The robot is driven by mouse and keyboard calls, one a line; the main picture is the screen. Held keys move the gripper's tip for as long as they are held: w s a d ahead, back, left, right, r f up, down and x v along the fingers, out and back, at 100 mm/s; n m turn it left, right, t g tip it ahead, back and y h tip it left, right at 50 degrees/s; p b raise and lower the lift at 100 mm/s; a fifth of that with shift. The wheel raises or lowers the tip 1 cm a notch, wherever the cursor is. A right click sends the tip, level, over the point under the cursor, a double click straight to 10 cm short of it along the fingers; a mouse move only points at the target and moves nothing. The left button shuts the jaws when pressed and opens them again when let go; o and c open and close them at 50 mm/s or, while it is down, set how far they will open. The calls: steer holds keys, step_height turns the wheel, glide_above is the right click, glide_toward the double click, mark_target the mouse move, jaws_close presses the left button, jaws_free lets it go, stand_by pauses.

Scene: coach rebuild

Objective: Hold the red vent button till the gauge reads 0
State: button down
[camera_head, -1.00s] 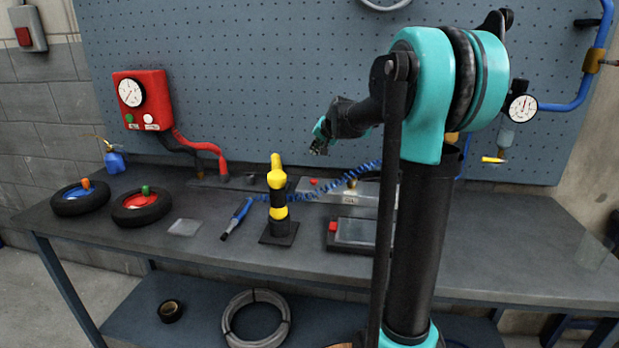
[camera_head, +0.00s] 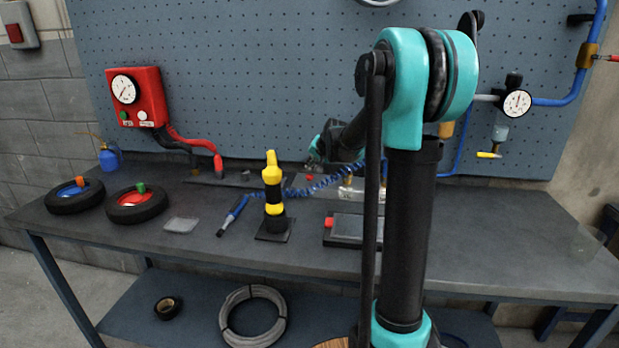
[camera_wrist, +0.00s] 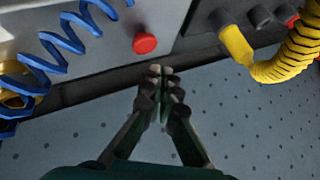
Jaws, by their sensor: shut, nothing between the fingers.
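A round red button (camera_wrist: 145,43) sits on a grey metal plate (camera_wrist: 178,12) in the wrist view. It shows small in the head view (camera_head: 309,178), below and close to my gripper (camera_head: 314,158). In the wrist view my gripper (camera_wrist: 161,70) is shut and empty, its tips just below and right of the button in the picture, with a visible gap. One white dial gauge (camera_head: 517,103) hangs at the right of the pegboard. Another dial gauge (camera_head: 124,88) is on a red box at the left. Both needles are too small to read surely.
A blue coiled hose (camera_wrist: 68,35) crosses the plate left of the button. A yellow hose (camera_wrist: 292,58) lies at the right of the wrist view. A black-and-yellow post (camera_head: 273,190) and a flat black box (camera_head: 357,229) stand on the bench. The bench's right side is clear.

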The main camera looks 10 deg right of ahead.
mark_target(311, 177)
steer(key=shift+f, duration=0.6)
stand_by(1.1)
steer(key=shift+f, duration=0.4)
steer(key=shift+f, duration=0.55)
stand_by(0.7)
stand_by(2.9)
steer(key=shift+r, duration=0.95)
steer(key=shift+r, duration=0.1)
steer(key=shift+r, duration=2.4)
